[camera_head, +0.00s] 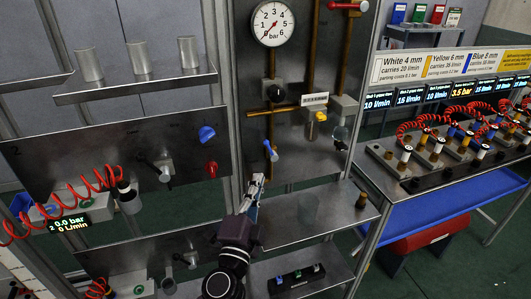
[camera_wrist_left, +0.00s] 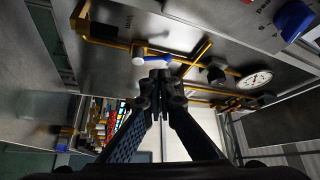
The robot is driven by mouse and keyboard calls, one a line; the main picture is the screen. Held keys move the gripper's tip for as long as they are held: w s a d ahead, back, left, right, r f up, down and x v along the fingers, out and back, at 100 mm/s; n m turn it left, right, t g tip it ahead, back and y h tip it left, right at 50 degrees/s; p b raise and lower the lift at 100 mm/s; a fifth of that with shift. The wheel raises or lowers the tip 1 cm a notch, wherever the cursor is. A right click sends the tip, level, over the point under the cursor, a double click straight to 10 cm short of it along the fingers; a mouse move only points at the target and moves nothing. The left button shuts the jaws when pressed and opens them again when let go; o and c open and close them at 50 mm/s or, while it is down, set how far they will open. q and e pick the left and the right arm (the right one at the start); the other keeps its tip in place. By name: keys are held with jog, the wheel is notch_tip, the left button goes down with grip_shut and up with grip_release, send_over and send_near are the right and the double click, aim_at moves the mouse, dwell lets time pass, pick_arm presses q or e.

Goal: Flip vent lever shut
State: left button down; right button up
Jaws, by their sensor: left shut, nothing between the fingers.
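The vent lever (camera_head: 270,151) is a small blue handle with a pale end on the grey metal panel, below the brass pipe. In the head view it stands tilted, close to upright. In the left wrist view the lever (camera_wrist_left: 150,60) lies across the picture, just beyond my fingertips, near a printed label on the panel. My left gripper (camera_head: 257,180) is just below the lever, fingers together and empty. It also shows in the left wrist view (camera_wrist_left: 160,76). I cannot tell whether the fingertips touch the lever. My right gripper is in neither view.
Above the lever are a pressure gauge (camera_head: 273,23), a brass pipe (camera_head: 262,112) and a red lever (camera_head: 348,6). A blue knob (camera_head: 207,133) and a red knob (camera_head: 211,168) sit left. A metal shelf (camera_head: 345,198) juts out below right.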

aim_at(270, 149)
pick_arm(q)
jog(key=p+x, duration=0.1)
jog(key=x, duration=0.8)
jog(key=shift+w, duration=0.25)
jog(key=shift+w+d+r+b, duration=0.25)
jog(key=shift+d+r+b, duration=0.5)
jog(key=shift+b, duration=0.4)
jog(key=shift+d, duration=0.1)
jog(key=shift+f, duration=0.15)
